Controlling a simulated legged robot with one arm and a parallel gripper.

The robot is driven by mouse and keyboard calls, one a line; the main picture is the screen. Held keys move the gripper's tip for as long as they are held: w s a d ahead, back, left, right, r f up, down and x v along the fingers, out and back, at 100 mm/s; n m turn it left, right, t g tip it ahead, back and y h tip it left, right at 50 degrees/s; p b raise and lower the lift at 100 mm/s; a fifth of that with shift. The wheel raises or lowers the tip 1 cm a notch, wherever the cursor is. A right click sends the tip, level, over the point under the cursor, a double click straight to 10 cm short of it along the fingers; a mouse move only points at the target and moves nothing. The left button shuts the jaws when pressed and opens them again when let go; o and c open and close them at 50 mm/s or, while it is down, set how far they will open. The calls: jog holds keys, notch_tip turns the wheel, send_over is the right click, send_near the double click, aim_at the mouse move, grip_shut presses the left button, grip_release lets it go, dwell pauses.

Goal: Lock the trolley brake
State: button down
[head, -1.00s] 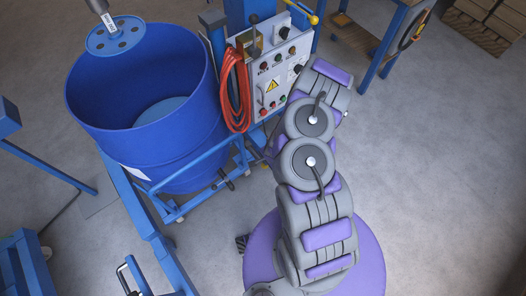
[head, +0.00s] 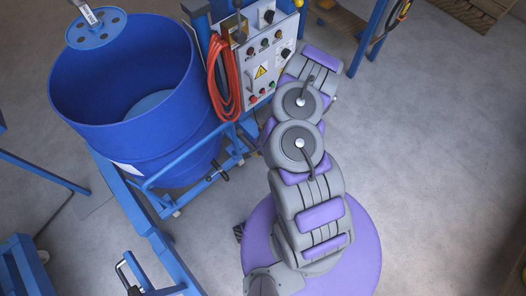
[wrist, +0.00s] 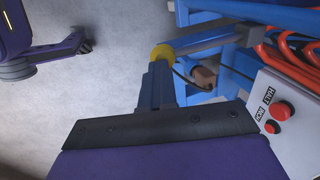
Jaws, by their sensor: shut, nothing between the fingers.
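The blue trolley (head: 160,176) carries a large open blue drum (head: 150,140) in the head view. A small dark lever-like part (head: 219,171) sits low on its side; I cannot tell if it is the brake. In the wrist view, my gripper (wrist: 160,70) is shut and empty. A round yellow end (wrist: 161,55) on a grey rod (wrist: 200,44) lies just beyond the fingertips, partly covered by them. I cannot tell whether they touch. The gripper is hidden in the head view.
A control panel (head: 267,55) with buttons and red cable coils (head: 222,80) stands right of the drum; its corner (wrist: 280,115) is close right of my gripper in the wrist view. A blue bench (head: 352,30) stands behind. Grey floor (head: 430,150) is free at right.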

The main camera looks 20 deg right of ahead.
jog(key=s+d+r+p, duration=0.2)
jog(key=s+r+p, duration=0.4)
jog(key=s+r, duration=0.2)
jog(key=shift+d+r+p, duration=0.3)
jog(key=shift+d+r, duration=0.05)
jog(key=shift+r, duration=0.25)
dwell(0.5)
